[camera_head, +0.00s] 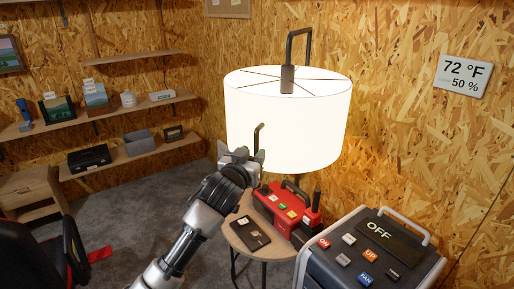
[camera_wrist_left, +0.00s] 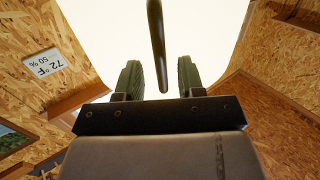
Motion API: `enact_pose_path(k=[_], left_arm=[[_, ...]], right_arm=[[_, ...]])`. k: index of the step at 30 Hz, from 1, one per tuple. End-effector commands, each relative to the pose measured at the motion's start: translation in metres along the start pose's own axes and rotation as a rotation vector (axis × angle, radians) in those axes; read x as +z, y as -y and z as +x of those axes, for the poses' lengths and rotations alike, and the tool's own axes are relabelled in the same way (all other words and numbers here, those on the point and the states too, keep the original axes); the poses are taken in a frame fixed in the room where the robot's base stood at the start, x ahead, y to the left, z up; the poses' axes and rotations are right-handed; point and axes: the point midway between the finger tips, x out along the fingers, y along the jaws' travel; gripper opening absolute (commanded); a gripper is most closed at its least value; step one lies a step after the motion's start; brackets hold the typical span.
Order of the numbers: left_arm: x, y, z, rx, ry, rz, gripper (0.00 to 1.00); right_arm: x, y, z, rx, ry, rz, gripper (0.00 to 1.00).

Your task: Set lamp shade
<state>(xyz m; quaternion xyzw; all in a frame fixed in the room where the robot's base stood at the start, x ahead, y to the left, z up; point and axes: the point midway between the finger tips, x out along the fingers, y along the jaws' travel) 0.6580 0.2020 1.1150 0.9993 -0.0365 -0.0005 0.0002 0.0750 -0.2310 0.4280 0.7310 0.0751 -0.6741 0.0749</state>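The lamp shade (camera_head: 290,125) is a large white glowing drum in the middle of the head view, and it fills the top of the left wrist view (camera_wrist_left: 95,25). A dark bent handle (camera_head: 258,131) stands out on its near side, and another rises from its top centre (camera_head: 308,47). My left gripper (camera_head: 258,156) is at the shade's lower near side, by the side handle. In the left wrist view its two green fingers (camera_wrist_left: 160,80) are apart, with the dark handle bar (camera_wrist_left: 156,45) between them and gaps on both sides. My right gripper is not in view.
A small round table (camera_head: 238,238) below holds a red device (camera_head: 283,208) and a dark flat item (camera_head: 250,233). A grey control box reading OFF (camera_head: 372,258) stands front right. Wall shelves (camera_head: 135,154) line the left; a wall display (camera_head: 463,76) hangs right.

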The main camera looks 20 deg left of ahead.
Motion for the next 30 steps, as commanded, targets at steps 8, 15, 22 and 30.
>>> enact_pose_path(k=[8, 15, 22, 30], left_arm=[[0.000, 0.000, 0.029, 0.000, 0.000, 0.001, 0.38], [0.000, 0.000, 0.034, 0.000, 0.000, 0.001, 0.38], [0.001, 0.000, 0.033, 0.000, 0.000, 0.001, 0.25], [0.001, 0.000, 0.033, 0.000, 0.000, 0.001, 0.00]], right_arm=[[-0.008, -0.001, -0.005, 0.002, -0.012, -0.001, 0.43], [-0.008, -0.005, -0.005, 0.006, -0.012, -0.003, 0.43], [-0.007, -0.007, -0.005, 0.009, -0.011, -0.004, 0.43], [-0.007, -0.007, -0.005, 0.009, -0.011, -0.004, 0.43]])
